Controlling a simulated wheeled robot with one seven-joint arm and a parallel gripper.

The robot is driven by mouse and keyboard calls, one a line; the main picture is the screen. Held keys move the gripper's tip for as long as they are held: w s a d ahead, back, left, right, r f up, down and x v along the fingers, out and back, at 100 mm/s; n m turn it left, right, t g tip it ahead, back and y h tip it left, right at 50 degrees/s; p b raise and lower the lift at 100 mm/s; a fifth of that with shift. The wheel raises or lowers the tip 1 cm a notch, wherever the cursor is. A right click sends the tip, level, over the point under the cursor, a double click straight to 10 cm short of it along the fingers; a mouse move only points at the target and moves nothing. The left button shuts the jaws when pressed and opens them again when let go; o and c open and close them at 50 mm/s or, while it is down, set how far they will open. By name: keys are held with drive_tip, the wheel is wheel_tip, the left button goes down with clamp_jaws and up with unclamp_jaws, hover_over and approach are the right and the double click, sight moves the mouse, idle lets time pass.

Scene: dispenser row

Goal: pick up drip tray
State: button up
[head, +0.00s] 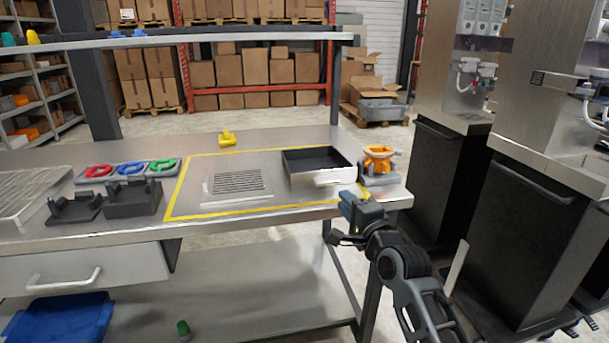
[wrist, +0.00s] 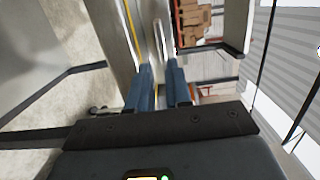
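The drip tray (head: 320,177) is likely the shallow rectangular box with a black inside and a bright metal front, at the right end of the steel table. A slotted metal grate (head: 238,182) lies apart from it to the left. My gripper (head: 346,202) is at the table's front edge, just below and in front of the tray in the head view. In the wrist view its two blue fingers (wrist: 158,68) stand apart with nothing visibly held between them. A bright metal edge shows beyond the fingertips; I cannot tell whether it is the tray.
Yellow tape (head: 195,214) outlines the area around tray and grate. An orange part on a grey base (head: 378,160) stands close right of the tray. Red, blue and green rings (head: 130,168) and black holders (head: 133,197) are at left. Dispensers with black cabinets (head: 450,180) stand at right.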

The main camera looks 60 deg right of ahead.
sight(330, 183)
drive_tip(key=shift+x, duration=3.95)
drive_tip(key=shift+r, duration=0.1)
clamp_jaws()
drive_tip(key=shift+a, duration=0.1)
